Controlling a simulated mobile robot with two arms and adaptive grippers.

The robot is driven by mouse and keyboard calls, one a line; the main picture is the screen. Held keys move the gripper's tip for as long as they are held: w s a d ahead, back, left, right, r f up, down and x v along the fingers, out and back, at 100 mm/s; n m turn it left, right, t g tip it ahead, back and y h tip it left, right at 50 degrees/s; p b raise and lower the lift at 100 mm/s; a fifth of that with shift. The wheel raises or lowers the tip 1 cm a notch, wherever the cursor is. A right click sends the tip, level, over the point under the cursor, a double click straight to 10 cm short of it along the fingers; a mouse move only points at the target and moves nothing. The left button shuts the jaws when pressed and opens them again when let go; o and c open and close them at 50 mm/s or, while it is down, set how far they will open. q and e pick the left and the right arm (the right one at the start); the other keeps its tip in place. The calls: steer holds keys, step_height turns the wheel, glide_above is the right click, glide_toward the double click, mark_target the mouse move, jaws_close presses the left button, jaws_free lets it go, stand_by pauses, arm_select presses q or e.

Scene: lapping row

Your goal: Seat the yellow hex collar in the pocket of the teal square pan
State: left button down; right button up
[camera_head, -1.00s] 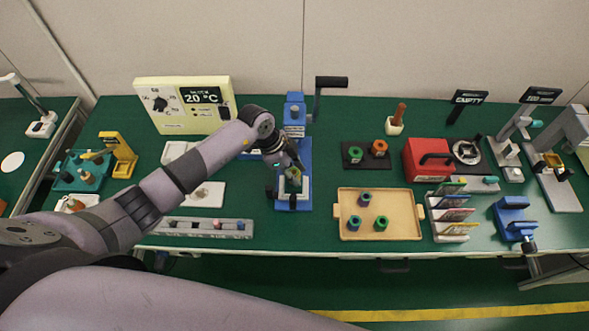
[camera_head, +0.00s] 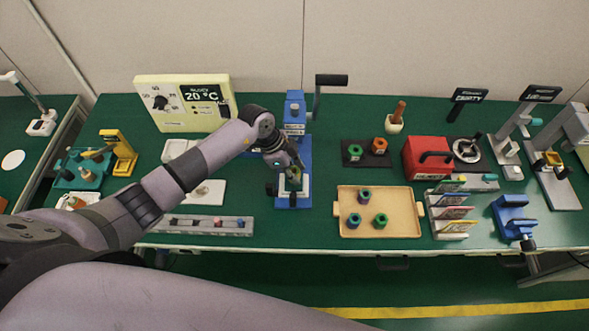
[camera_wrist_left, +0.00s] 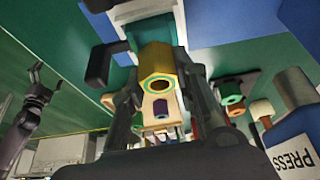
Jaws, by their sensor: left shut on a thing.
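My left gripper (camera_head: 291,177) is over the base of the blue hand press (camera_head: 296,112). In the left wrist view, the left gripper (camera_wrist_left: 158,92) is shut on the yellow hex collar (camera_wrist_left: 152,60). A green ring lines the collar's bore, which faces the camera. In the head view the fingers mostly hide the collar. A teal block (camera_head: 68,178) with small parts on it stands at the far left; I cannot tell if it is the square pan, and I see no pocket. My right gripper (camera_wrist_left: 46,78) shows only in the left wrist view, open and empty.
A tan tray (camera_head: 398,200) with three collars lies right of the press. A grey strip (camera_head: 180,226) lies front left. Green table is bare between press and tray.

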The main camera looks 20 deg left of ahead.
arm_select(q)
steer(key=shift+p, duration=0.6)
stand_by(1.0)
steer(key=shift+f+b, duration=0.55)
steer(key=shift+f, duration=0.3)
steer(key=shift+s+r, duration=0.1)
steer(key=shift+r+p, duration=0.45)
steer(key=shift+p, duration=0.25)
steer(key=shift+p, duration=0.85)
stand_by(1.4)
steer(key=shift+f+b, duration=0.3)
steer(key=shift+f, duration=0.15)
steer(key=shift+r, duration=0.1)
steer(key=shift+r+p, duration=0.4)
steer(key=shift+p, duration=0.35)
